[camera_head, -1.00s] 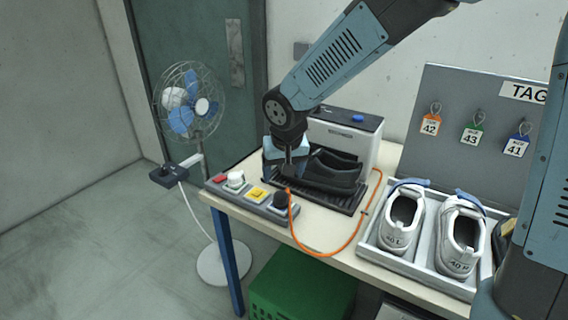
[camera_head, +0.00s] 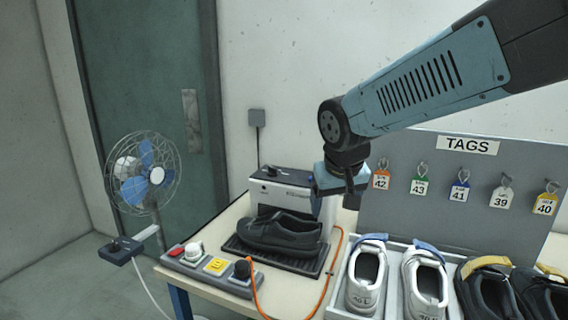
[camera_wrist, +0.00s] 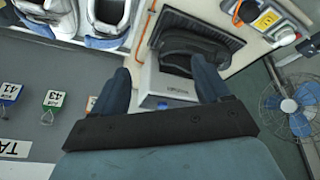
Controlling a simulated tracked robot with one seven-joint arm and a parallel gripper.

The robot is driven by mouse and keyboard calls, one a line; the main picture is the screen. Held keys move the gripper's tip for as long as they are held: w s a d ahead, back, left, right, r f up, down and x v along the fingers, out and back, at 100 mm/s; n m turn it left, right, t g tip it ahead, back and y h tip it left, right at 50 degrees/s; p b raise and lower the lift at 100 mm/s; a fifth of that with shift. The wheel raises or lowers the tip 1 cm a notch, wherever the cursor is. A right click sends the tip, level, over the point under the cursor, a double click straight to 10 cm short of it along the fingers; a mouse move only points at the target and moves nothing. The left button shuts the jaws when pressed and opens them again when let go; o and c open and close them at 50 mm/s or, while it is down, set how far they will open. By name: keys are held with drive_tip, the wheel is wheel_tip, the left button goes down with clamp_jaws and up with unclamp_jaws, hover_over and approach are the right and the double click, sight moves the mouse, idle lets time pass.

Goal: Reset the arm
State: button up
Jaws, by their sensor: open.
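My gripper (camera_head: 345,184) is raised in front of the back wall, above and to the right of the white machine (camera_head: 290,186). In the wrist view my gripper (camera_wrist: 160,75) has its two fingers spread wide with nothing between them. The machine's white top (camera_wrist: 166,88) and a dark shoe (camera_wrist: 190,52) on its black tray show beyond the fingers. In the head view the dark shoes (camera_head: 280,232) rest on the black ribbed tray, clear of my gripper. My arm reaches in from the upper right.
A tag board (camera_head: 450,215) with several hanging tags stands at the right, behind white shoes (camera_head: 366,282) and dark shoes (camera_head: 487,290). A control strip (camera_head: 212,268) and an orange cable (camera_head: 331,268) lie near the table front. A fan (camera_head: 143,175) stands at the left.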

drive_tip(key=s+d+r+m+t, duration=0.1)
drive_tip(key=s+d+r+m, duration=0.1)
drive_tip(key=s+d, duration=0.9)
drive_tip(key=shift+s+d+r, duration=0.3)
drive_tip(key=shift+d+r, duration=0.3)
drive_tip(key=shift+d, duration=0.45)
